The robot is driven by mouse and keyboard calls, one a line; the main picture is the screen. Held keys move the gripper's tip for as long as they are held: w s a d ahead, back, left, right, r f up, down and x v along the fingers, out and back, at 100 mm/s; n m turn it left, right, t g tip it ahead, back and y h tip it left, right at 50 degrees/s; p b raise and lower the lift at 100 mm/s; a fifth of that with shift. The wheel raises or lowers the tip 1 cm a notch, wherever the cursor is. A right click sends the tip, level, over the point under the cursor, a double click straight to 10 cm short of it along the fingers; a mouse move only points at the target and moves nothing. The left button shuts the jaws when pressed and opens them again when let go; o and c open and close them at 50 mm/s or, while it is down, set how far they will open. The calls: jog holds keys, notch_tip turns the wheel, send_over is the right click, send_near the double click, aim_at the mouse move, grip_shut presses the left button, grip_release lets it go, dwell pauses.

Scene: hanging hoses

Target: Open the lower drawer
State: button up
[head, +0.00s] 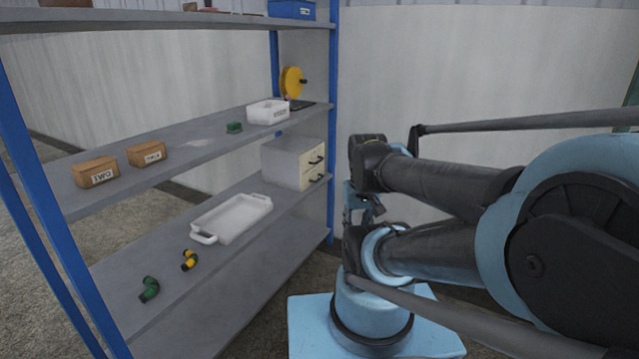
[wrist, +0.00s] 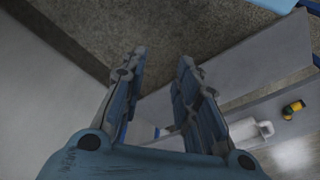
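A small drawer unit (head: 286,160) with grey sides and a cream front stands at the far end of the lower shelf. Its two drawers, each with a black handle, look shut. I cannot make out the drawer handles in the wrist view.
The lower shelf (head: 255,250) also holds a white tray (head: 232,217), a yellow-black fitting (head: 189,259) and a green fitting (head: 149,289). A blue post (head: 332,120) stands close beside the unit. The middle shelf (head: 200,143) is above.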

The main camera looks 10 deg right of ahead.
jog(key=w+a+r+m+y, duration=0.15)
jog(key=w+r, duration=0.25)
jog(key=w, duration=0.5)
jog(key=w+a+r+m+y, duration=0.1)
jog(key=w+a+r+y, duration=0.15)
jog(key=w+r, duration=0.4)
jog(key=w+d+f+m+t+y, duration=0.1)
jog(key=w+y, duration=0.1)
jog(key=w, duration=1)
jog(key=w+d+f+t+y, duration=0.1)
jog(key=w+f, duration=0.1)
jog(key=w, duration=0.9)
jog(key=w+d+f+m+t+y, duration=0.1)
jog(key=w+d+f+y, duration=0.2)
jog(key=w, duration=0.5)
jog(key=w+d+f+m+t, duration=0.1)
jog(key=w+d+f, duration=0.2)
jog(key=w+f, duration=0.35)
jog(key=w+d+f+m+t+y, duration=0.1)
jog(key=w+d+f+t, duration=0.1)
jog(key=w+d+f, duration=0.4)
jog(key=w+d+f+m+t+y, duration=0.1)
jog(key=w+d+f+y, duration=0.15)
jog(key=f, duration=0.55)
jog(key=f+x, duration=0.1)
jog(key=x, duration=1.5)
jog(key=shift+w+f+h, duration=0.3)
jog(key=shift+w+h, duration=0.15)
jog(key=shift+w, duration=0.15)
